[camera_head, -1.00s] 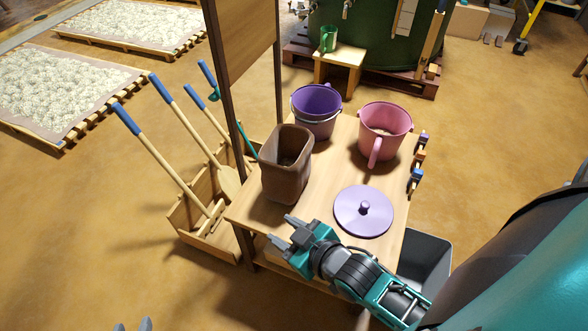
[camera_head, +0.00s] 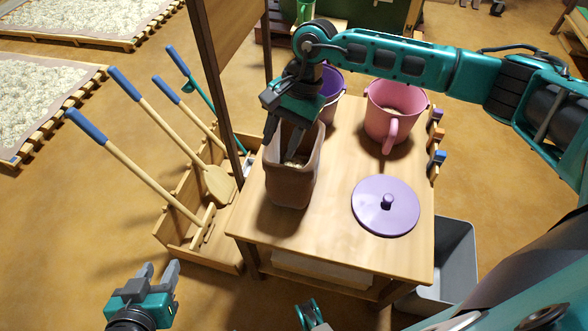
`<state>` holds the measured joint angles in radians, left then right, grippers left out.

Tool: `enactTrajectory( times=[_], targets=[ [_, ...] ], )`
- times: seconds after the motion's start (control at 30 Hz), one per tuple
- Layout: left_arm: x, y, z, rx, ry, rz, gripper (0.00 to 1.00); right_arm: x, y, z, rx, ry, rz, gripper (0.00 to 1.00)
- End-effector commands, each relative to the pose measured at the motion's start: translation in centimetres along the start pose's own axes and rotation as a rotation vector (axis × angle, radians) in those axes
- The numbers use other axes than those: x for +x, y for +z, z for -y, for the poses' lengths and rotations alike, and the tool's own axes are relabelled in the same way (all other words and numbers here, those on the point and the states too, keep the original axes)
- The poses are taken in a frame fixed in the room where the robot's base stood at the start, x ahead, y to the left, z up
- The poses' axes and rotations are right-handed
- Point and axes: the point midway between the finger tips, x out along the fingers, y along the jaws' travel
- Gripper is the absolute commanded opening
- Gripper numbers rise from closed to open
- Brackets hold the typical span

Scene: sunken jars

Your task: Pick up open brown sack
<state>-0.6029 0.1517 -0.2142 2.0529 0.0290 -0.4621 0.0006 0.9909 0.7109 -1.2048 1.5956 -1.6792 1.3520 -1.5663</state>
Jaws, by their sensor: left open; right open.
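The open brown sack (camera_head: 291,185) stands upright on the wooden table, near its left edge, with its open top facing up. My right gripper (camera_head: 283,138) comes down from above at the sack's rim, with its jaws open and fingers pointing down. The fingers overlap the rim and opening; I cannot tell whether one is inside or whether they touch the sack. My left gripper (camera_head: 158,272) is open and empty at the bottom left, over the floor and away from the table.
A purple bucket (camera_head: 332,92) stands behind the sack, partly hidden by my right arm. A pink bucket (camera_head: 392,112) and a purple lid (camera_head: 385,212) are to its right on the table (camera_head: 300,245). A wooden post (camera_head: 222,90) and a tool rack (camera_head: 200,250) are close left.

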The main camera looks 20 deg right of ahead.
Motion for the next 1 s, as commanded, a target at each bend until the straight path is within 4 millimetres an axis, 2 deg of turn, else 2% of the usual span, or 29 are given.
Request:
enactTrajectory(
  times=[0.03, 0.1, 0.2, 0.27, 0.37, 0.6, 1.0],
  targets=[
    [0.3, 0.4, 0.0, 0.0, 0.002, 0.001, 0.43, -1.2, -2.7, -0.8, -0.05, 0.052, -0.099, 0.44],
    [0.3, 0.4, -0.1, -0.001, 0.002, 0.003, 0.43, -2.8, -5.2, -1.9, -0.102, 0.119, -0.196, 0.44],
    [0.4, 0.1, 0.0, 0.0, 0.003, -0.005, 0.43, -4.4, -7.3, -2.9, -0.142, 0.184, -0.278, 0.44],
    [0.5, -0.2, 0.0, 0.0, 0.003, -0.012, 0.43, -4.5, -8.0, -3.3, -0.153, 0.206, -0.301, 0.44],
    [0.7, -0.4, 0.1, 0.001, 0.002, -0.02, 0.43, -3.5, -8.7, -3.7, -0.158, 0.219, -0.31, 0.44],
    [1.1, 0.1, 0.1, 0.001, 0.002, -0.02, 0.43, 0.7, -10.0, -4.4, -0.158, 0.215, -0.308, 0.44],
    [1.3, 1.0, 0.1, -0.001, 0.002, -0.011, 0.43, 3.8, -10.9, -5.2, -0.157, 0.213, -0.307, 0.44]
  ],
)
